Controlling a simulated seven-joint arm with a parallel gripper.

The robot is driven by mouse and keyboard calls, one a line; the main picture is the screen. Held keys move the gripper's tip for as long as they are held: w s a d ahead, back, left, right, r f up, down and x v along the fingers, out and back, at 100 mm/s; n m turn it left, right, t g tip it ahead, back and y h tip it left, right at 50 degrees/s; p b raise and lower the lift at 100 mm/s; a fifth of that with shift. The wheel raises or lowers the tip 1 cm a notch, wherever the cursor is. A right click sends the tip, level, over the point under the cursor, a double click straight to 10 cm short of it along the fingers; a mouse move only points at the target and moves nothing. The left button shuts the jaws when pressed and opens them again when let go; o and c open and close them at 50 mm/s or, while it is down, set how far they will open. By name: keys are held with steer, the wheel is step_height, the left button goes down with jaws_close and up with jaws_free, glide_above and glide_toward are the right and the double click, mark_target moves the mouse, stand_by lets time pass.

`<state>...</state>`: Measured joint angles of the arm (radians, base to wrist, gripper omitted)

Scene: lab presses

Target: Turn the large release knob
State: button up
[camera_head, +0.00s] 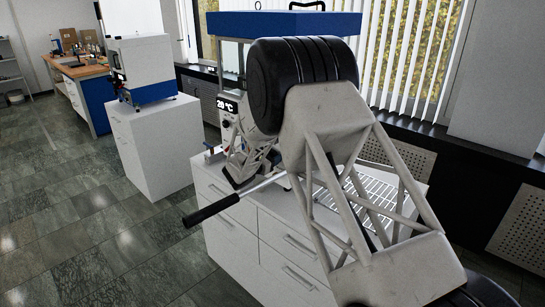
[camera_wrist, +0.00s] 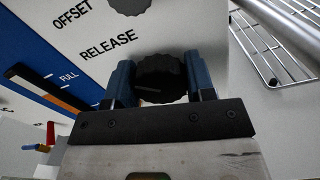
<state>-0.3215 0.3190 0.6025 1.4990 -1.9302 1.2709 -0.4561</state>
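The large release knob (camera_wrist: 161,78) is black with a ridged rim. In the wrist view it sits beside the printed word RELEASE on the white and blue panel (camera_wrist: 55,45). My gripper (camera_wrist: 160,72) has its two blue fingers on either side of this knob, and both appear to touch its rim. A second black knob (camera_wrist: 130,4) is partly cut off at the top edge, near the word OFFSET. In the head view my arm covers most of the press and hides the release knob.
A black-handled lever (camera_head: 212,209) sticks out to the left of the press. Another press (camera_head: 142,68) stands on a white cabinet (camera_head: 160,150) at left.

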steer(key=shift+c, duration=0.6)
steer(key=shift+n, duration=2.9)
steer(key=o, duration=0.9)
steer(key=shift+v, duration=3.9)
